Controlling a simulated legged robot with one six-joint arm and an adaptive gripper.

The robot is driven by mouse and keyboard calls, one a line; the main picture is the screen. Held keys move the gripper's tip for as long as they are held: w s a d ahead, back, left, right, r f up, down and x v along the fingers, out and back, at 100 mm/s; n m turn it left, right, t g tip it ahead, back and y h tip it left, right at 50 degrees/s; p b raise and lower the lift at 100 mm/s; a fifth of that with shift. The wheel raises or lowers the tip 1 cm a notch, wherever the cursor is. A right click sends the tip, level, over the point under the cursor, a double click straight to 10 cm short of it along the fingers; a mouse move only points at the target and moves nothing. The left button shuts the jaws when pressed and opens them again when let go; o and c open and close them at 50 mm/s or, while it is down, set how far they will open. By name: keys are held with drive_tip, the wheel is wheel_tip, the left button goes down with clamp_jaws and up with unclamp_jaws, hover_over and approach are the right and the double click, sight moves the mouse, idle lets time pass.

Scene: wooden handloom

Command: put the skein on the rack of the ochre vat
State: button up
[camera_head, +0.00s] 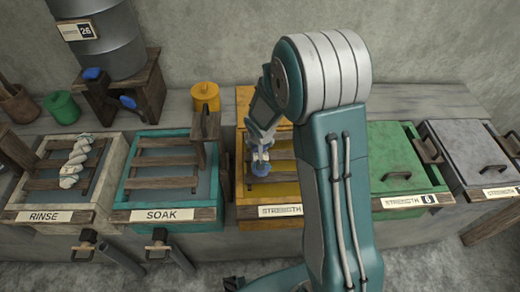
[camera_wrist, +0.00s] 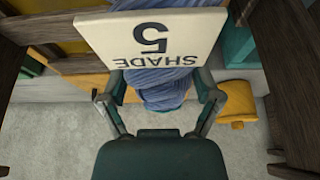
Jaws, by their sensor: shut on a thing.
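A blue skein (camera_wrist: 160,85) is between the two fingers of my gripper (camera_wrist: 160,108), which is shut on it. A cream tag reading "SHADE 5" (camera_wrist: 150,38), upside down in the wrist view, covers part of the skein. In the head view my gripper (camera_head: 260,152) points down over the ochre vat (camera_head: 270,224), with a little of the blue skein (camera_head: 261,169) showing below it. The vat's wooden rack (camera_head: 285,177) shows behind and beside the skein. My arm hides the vat's right side. I cannot tell whether the skein touches the rack.
The teal SOAK vat (camera_head: 120,195) and the RINSE vat (camera_head: 103,205), with a pale skein (camera_head: 74,163) on its rack, stand left. A wooden post (camera_head: 205,135) rises between SOAK and ochre. Lidded green (camera_head: 395,160) and grey (camera_head: 465,150) vats stand right.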

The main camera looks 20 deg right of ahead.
sight(264, 147)
drive_tip(key=f, duration=0.1)
drive_tip(key=d+f, duration=0.1)
drive_tip(key=shift+w+d+f, duration=0.25)
drive_tip(key=shift+d+f, duration=0.15)
drive_tip(key=shift+f, duration=0.4)
drive_tip(key=shift+a, duration=0.5)
drive_tip(key=shift+f, duration=0.15)
drive_tip(key=o, duration=1)
drive_tip(key=shift+d, duration=0.35)
drive_tip(key=shift+a, duration=0.1)
